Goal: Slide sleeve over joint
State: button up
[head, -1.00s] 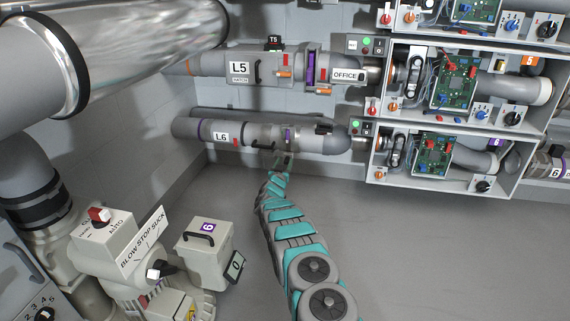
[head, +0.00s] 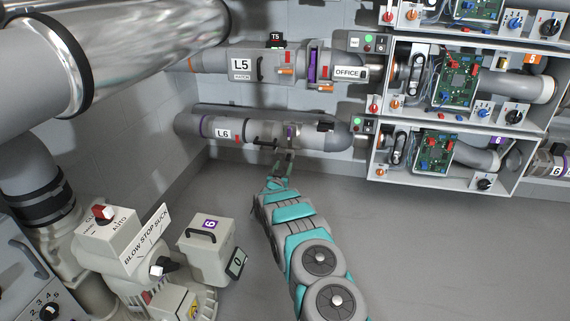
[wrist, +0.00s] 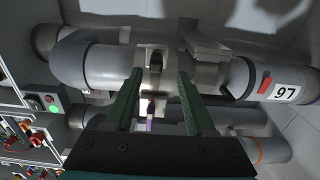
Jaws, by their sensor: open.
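The grey sleeve labelled L6 (head: 223,134) lies along the lower wall pipe, with a black handle (head: 265,142). In the wrist view its label appears upside down (wrist: 286,94), at right. A joint with a purple mark (head: 290,134) shows just right of the handle, so it looks uncovered. My gripper (head: 283,161) is just below and in front of the pipe near this joint. In the wrist view my gripper (wrist: 160,92) is open, with a metallic fitting (wrist: 154,68) showing between its fingers. I cannot tell whether the fingers touch it.
The L5 pipe (head: 241,66) runs above. Open control boxes with circuit boards (head: 433,152) stand at right. A blower unit with a BLOW STOP SUCK sign (head: 147,233) and a canister marked 6 (head: 206,238) stand at lower left. The grey floor (head: 430,255) is clear.

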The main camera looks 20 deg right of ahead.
jog(key=shift+v, duration=1.05)
